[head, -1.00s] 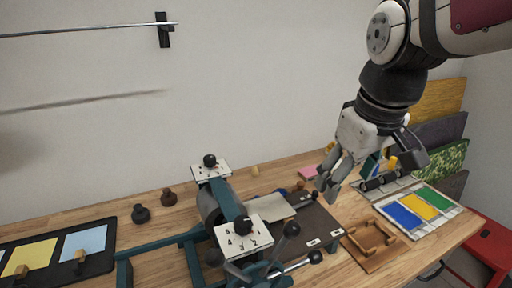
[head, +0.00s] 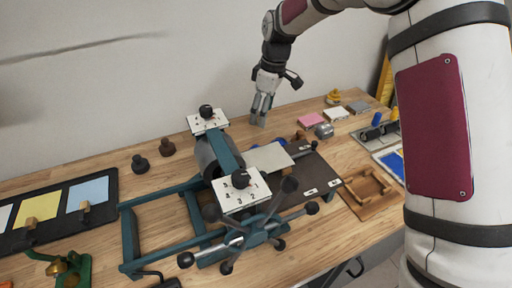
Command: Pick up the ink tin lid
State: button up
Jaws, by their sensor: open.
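My gripper (head: 261,120) points down near the wall, behind and to the right of the roller press. It is open, with its fingertips close to the bench top. I cannot make out anything between the fingers, and they may hide a small thing there. No piece can be surely told as the ink tin lid. A small grey rounded piece (head: 324,131) lies to the right of the gripper, apart from it, and is too small to tell for certain.
The roller press (head: 222,160) with black knobs fills the middle of the wooden bench (head: 165,190). Pink (head: 311,120) and white (head: 336,114) blocks lie at the back right. Dark knob-shaped pieces (head: 140,163) stand at left. A wooden frame (head: 366,190) lies at right.

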jog(key=f, duration=0.2)
jog(key=p, duration=0.1)
send_over(257, 146)
notch_tip(257, 146, down, 8)
jog(key=shift+s+d+r, duration=0.1)
jog(key=shift+s+r, duration=0.05)
jog(key=shift+r, duration=0.05)
jog(key=shift+w+f+p, duration=0.2)
jog(key=shift+f+p, duration=0.45)
jog(key=shift+f, duration=2)
jog(key=shift+c, duration=0.2)
jog(key=c, duration=1)
